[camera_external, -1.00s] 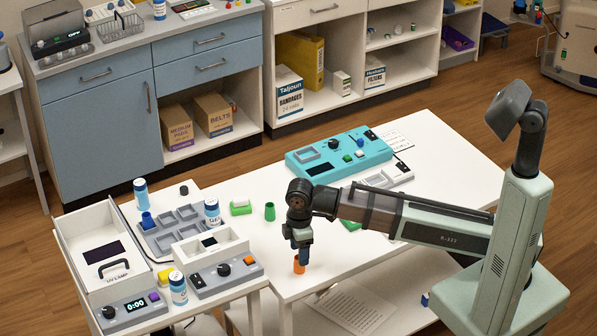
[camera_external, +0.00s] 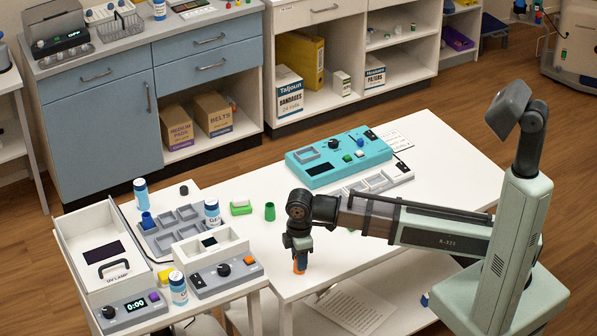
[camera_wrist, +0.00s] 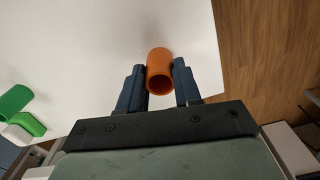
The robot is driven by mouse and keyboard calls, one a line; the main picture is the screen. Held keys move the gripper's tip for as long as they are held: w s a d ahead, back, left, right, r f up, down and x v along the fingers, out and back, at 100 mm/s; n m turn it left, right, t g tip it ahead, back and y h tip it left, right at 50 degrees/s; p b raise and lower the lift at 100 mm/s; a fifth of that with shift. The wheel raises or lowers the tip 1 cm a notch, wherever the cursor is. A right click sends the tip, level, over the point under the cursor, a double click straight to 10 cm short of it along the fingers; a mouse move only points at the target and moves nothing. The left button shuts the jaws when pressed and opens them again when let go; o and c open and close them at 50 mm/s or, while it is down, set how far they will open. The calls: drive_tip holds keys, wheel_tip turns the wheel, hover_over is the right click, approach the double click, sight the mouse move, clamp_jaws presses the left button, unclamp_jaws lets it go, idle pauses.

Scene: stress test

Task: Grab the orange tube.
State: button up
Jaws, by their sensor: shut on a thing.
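The orange tube (camera_external: 299,266) stands near the front left corner of the white table in the external view. My gripper (camera_external: 300,262) is down around it, with its dark blue fingers covering much of the tube. In the wrist view the orange tube (camera_wrist: 160,72) sits between the two fingertips of my gripper (camera_wrist: 159,84), its round opening facing the camera. The fingers are close against its sides, shut on it. Whether the tube's base touches the table is hard to tell.
A teal box (camera_external: 338,160) and a grey tray (camera_external: 381,181) lie farther back. The wrist view shows the table edge close to the tube.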

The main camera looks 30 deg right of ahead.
drive_tip(key=c, duration=0.4)
drive_tip(key=shift+o, duration=0.2)
drive_tip(key=shift+r, duration=0.1)
